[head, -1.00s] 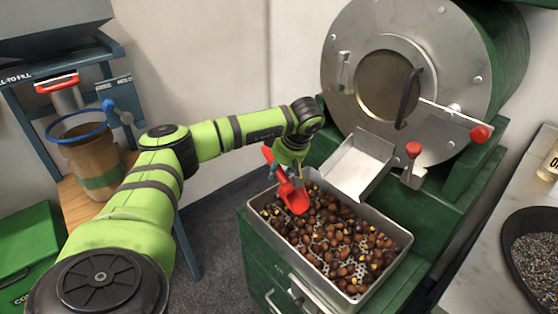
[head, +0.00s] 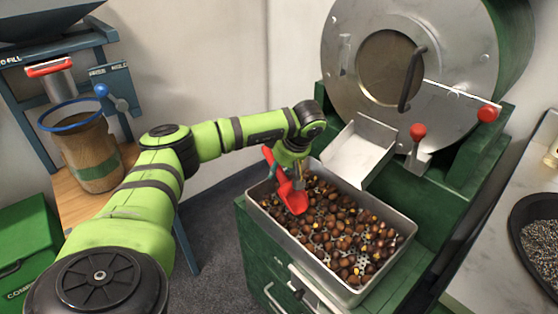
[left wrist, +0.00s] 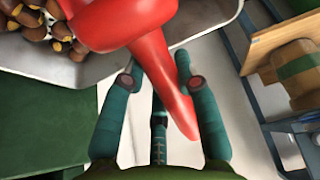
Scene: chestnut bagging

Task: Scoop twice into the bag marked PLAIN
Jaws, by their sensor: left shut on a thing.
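My left gripper (head: 297,178) is shut on the handle of a red scoop (head: 296,201). The scoop's bowl is at the left part of a metal tray (head: 383,225) of brown chestnuts (head: 335,232), low among or just over them; I cannot tell how much it holds. In the left wrist view the scoop (left wrist: 135,22) passes between the fingers. A brown bag (head: 94,160) with a green band stands open at left under a blue ring (head: 73,117); it also shows in the left wrist view (left wrist: 300,85). No PLAIN mark is legible. My right gripper is out of view.
A steel roaster drum (head: 395,68) and a chute (head: 358,152) stand behind the tray. Red-knobbed levers (head: 418,132) rise near it. A blue filling stand (head: 110,68) surrounds the bag. A green bin (head: 25,240) is at lower left. A black pan (head: 540,240) lies at right.

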